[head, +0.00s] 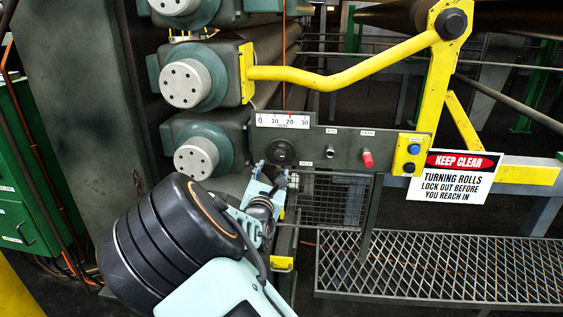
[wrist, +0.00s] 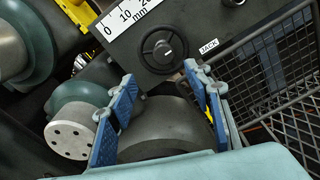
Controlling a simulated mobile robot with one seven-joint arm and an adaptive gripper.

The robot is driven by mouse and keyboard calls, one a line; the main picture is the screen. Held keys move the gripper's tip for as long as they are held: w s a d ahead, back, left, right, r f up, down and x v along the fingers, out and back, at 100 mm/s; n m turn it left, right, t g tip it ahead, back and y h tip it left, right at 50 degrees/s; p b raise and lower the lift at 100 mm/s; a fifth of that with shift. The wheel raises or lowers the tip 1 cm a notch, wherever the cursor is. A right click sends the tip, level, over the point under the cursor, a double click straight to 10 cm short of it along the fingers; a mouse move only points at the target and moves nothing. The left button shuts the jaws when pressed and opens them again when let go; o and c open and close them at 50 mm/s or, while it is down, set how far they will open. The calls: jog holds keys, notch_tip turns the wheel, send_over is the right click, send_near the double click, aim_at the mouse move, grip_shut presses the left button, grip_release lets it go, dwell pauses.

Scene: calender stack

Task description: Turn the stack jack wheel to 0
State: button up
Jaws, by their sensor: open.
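The black jack wheel (head: 281,152) is on the dark panel, under the white scale (head: 283,121) marked 0, 10, 20, 30 mm. A thin red pointer stands at about 20 on the scale. In the wrist view the wheel (wrist: 164,50) is ahead of the fingertips, with a pale mark at its hub and the JACK label (wrist: 209,46) to its right. My gripper (head: 270,172) is just below the wheel in the head view. Its blue-padded fingers (wrist: 159,77) are spread and empty in the wrist view, with the wheel not between them.
A red button (head: 367,158) and a yellow box (head: 411,153) with blue and black buttons are to the right. Grey-capped roll ends (head: 196,158) are close on the left. A mesh guard (head: 330,200) hangs below the panel; a warning sign (head: 453,176) is at right.

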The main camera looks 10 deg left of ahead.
aim_at(280, 156)
jog(key=shift+n, duration=0.4)
jog(key=w, duration=1)
jog(key=shift+w+d+f, duration=0.2)
jog(key=shift+d+f, duration=0.15)
jog(key=shift+d, duration=0.05)
jog(key=c, duration=1.1)
jog(key=shift+c, duration=0.2)
jog(key=shift+m, duration=0.4)
